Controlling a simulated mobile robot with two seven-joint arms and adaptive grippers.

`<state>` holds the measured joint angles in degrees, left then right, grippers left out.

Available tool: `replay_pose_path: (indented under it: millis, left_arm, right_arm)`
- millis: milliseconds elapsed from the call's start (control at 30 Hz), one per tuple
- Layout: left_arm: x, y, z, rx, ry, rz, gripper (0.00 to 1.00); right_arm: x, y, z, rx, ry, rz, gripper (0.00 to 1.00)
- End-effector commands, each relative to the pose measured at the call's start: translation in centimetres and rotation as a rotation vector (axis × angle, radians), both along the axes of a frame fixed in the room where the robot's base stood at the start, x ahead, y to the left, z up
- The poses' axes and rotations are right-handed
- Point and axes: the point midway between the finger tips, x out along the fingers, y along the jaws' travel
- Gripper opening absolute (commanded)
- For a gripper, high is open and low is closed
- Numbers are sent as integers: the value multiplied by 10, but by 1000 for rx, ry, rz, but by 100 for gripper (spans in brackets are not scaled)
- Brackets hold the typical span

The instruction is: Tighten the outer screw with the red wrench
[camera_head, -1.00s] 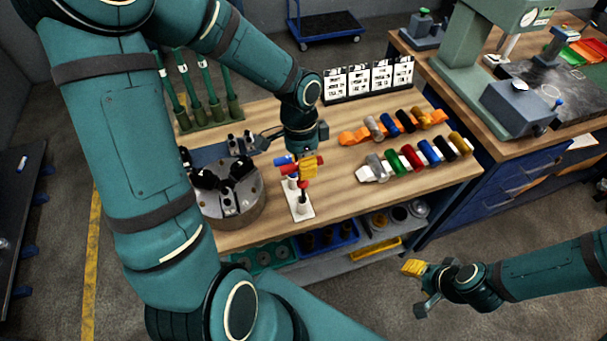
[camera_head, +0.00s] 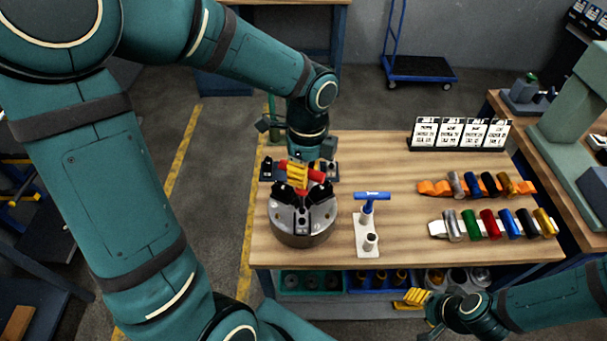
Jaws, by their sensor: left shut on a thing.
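The grey round chuck (camera_head: 290,232) with several black jaws sits on the bench at left. My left gripper (camera_head: 297,174) is above its back edge, its yellow fingers shut on the red wrench (camera_head: 316,176). Only the wrench's red handle shows; its lower end is hidden behind the jaws and fingers. I cannot tell whether it touches a screw; the outer screw is not distinguishable. A blue T-handled wrench (camera_head: 372,196) stands in the white holder (camera_head: 362,248), right of the chuck. My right gripper (camera_head: 416,297) is low beyond the bench's front edge, apart from everything; its finger opening is unclear.
Two rows of coloured cylinders lie on an orange rack (camera_head: 429,187) and a white rack (camera_head: 437,229) at right. White label cards (camera_head: 462,133) stand at the back. The bench (camera_head: 385,160) is clear behind the holder. Bins (camera_head: 310,283) sit on the shelf below.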

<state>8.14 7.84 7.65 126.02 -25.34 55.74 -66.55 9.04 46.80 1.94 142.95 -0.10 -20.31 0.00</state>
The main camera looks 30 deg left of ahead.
Motion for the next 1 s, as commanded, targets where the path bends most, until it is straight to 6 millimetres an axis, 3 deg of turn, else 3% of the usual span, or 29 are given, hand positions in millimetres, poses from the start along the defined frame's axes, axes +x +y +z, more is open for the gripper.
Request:
replay_pose_path:
  millis: [167, 633, 1000]
  left_arm:
    - [0, 0, -5, 1, 1, -10, 0]
    - [0, 0, -43, 1, 2, -7, 0]
    - [3, 1, -44, -1, -3, 562, 0]
  right_arm:
    - [0, 0, 0, 0, 0, -1, 47]
    - [0, 0, -2, 0, 0, -1, 47]
    - [-1, 0, -36, -2, 0, -6, 47]
